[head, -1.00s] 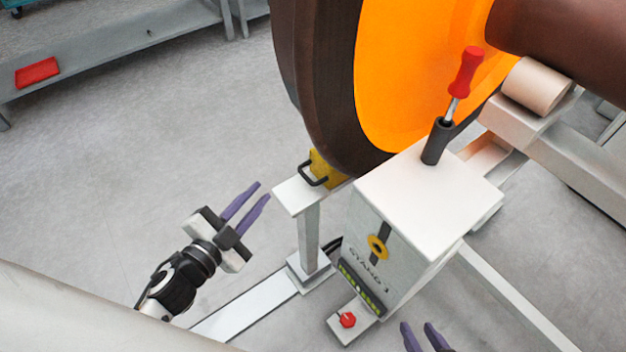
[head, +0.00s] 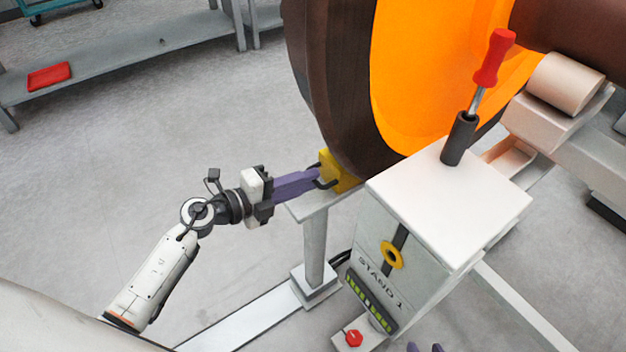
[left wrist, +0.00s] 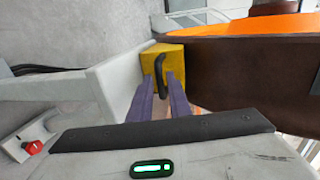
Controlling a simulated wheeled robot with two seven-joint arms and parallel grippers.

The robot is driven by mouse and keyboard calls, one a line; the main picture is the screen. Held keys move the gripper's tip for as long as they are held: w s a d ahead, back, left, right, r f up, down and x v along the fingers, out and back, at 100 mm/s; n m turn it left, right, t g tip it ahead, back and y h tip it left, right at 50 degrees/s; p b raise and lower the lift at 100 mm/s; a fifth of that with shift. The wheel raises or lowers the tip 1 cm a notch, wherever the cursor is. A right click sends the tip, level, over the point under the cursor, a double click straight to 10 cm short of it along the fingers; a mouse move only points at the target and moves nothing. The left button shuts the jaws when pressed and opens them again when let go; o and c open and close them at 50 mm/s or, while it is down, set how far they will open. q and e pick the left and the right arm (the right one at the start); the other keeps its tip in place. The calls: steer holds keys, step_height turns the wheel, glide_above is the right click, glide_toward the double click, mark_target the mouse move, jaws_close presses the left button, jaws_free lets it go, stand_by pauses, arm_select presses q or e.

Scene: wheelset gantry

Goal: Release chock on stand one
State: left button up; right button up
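The yellow chock (head: 337,171) with its black handle stands on the small white post bracket of stand one, against the dark wheel rim. My left gripper (head: 318,178) reaches it from the left. In the left wrist view its purple fingers (left wrist: 163,85) lie on either side of the black handle (left wrist: 160,68), with a small gap visible between them. They look open, and the yellow chock (left wrist: 174,57) sits just beyond the tips. Only the purple fingertips of my right gripper (head: 425,348) show at the bottom edge, apart.
The stand one box (head: 450,205) carries a red-handled tool (head: 492,62) in a dark socket. A red button (head: 353,338) sits at its foot. The wheel (head: 330,90) rises above. A shelf with a red tray (head: 49,76) stands far left, with open floor between.

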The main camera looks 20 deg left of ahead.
arm_select(q)
steer(key=shift+w+d+f, duration=0.15)
steer(key=shift+w+d, duration=0.25)
steer(key=shift+w, duration=0.1)
steer(key=shift+w+d+f, duration=0.1)
steer(key=shift+w+d, duration=0.2)
steer(key=shift+w, duration=0.05)
jaws_close()
